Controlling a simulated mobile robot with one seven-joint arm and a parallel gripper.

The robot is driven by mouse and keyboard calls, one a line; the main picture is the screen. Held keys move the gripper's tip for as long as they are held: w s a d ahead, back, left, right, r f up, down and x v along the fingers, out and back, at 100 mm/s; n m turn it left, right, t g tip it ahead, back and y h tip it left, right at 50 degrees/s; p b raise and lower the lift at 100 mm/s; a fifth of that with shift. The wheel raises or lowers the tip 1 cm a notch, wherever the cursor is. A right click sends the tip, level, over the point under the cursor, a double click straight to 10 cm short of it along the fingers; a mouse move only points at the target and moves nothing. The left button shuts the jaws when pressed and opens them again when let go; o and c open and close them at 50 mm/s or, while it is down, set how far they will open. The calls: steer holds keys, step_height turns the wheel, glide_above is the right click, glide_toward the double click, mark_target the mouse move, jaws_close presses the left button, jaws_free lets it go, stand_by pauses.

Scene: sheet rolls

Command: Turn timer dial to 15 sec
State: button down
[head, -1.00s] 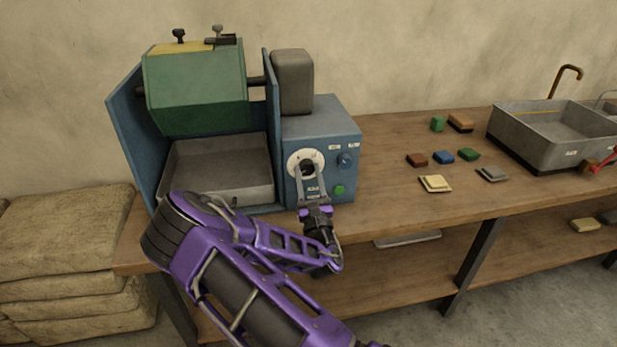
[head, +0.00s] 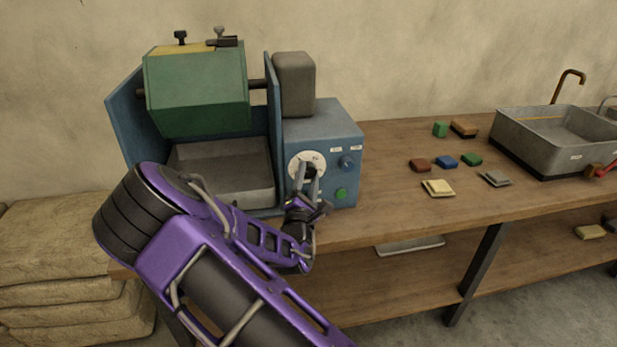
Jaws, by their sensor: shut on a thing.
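The timer dial is a round white plate (head: 296,163) with a dark knob in its middle, on the front of the blue control box (head: 322,131). My gripper (head: 309,172) is at the dial, its fingers shut on the dark knob. The fingers and wrist hide most of the knob and the lower part of the plate. The dial's marks and pointer are too small and covered to read. A smaller blue knob (head: 347,163) and a green button (head: 341,194) sit on the same panel, to the right of my gripper.
A green drum (head: 197,92) hangs left of the box above a grey tray (head: 232,165). Several coloured blocks, including a blue one (head: 446,161), lie on the wooden bench (head: 395,212). A metal basin (head: 545,150) stands at right. Stacked sacks (head: 60,240) are at far left.

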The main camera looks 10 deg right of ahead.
steer(key=m+g+p, duration=0.1)
steer(key=m, duration=0.3)
steer(key=shift+a+r, duration=0.1)
steer(key=shift+r, duration=0.05)
steer(key=m+g+p, duration=0.1)
steer(key=m+g, duration=0.1)
steer(key=m, duration=0.2)
steer(key=shift+r, duration=0.1)
steer(key=m+g+y, duration=0.1)
steer(key=m, duration=0.2)
steer(key=m+y, duration=0.1)
steer(key=m, duration=0.2)
steer(key=shift+d+g+b, duration=0.2)
steer(key=shift+g+b, duration=0.2)
steer(key=m+y+b, duration=0.2)
steer(key=m+b, duration=0.1)
steer(key=b, duration=0.1)
steer(key=shift+d+g, duration=0.15)
steer(key=shift+g, duration=0.15)
steer(key=m+y+b, duration=0.2)
steer(key=shift+d+r+m, duration=0.15)
steer(key=shift+m, duration=0.25)
steer(key=m+y, duration=0.2)
steer(key=m, duration=0.1)
steer(key=shift+d, duration=0.1)
steer(key=m+y+p, duration=0.1)
steer(key=m+y, duration=0.1)
steer(key=m, duration=0.1)
steer(key=shift+p, duration=0.3)
steer(key=shift+m, duration=0.3)
